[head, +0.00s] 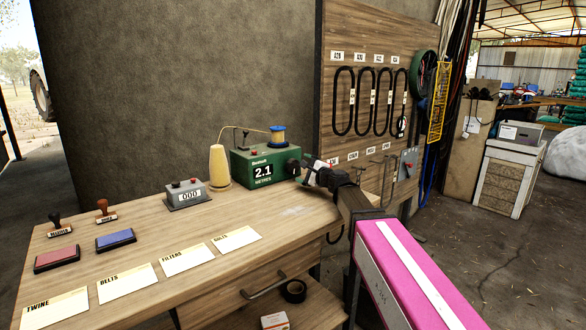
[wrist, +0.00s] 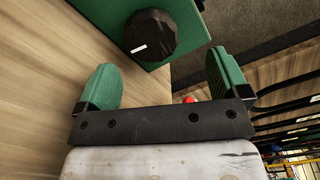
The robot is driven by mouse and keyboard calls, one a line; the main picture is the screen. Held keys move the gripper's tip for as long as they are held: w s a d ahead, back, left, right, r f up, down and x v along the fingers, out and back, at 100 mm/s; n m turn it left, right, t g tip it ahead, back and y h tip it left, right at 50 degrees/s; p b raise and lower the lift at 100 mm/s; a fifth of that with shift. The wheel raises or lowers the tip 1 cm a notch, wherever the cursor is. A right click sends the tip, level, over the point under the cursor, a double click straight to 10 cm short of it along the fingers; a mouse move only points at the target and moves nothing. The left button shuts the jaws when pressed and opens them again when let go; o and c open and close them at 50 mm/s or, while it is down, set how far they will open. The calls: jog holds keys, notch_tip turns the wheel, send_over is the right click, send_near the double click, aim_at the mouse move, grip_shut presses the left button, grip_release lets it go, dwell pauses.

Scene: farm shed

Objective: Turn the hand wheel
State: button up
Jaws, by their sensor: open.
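The hand wheel shows in the wrist view as a black faceted knob (wrist: 150,36) with a short white mark on it. It sits on the side of a green metre box (head: 262,168) that reads 2.1 in the head view. My gripper (wrist: 160,82) is open and empty, its two green fingers spread wide. The wheel is ahead of the fingers, roughly centred between them, with no contact visible.
The box stands on a wooden bench (head: 215,219) with a yellow cone (head: 219,167), a grey counter (head: 186,194), stamps, ink pads and paper labels. A wooden board (head: 345,105) with black belts rises behind my arm. The bench top in front of the box is clear.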

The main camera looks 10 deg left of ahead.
aim_at(295, 167)
jog(key=shift+f, duration=0.8)
jog(key=x, duration=0.7)
jog(key=shift+w+a+r, duration=0.15)
jog(key=shift+a+r, duration=0.05)
jog(key=c, duration=0.9)
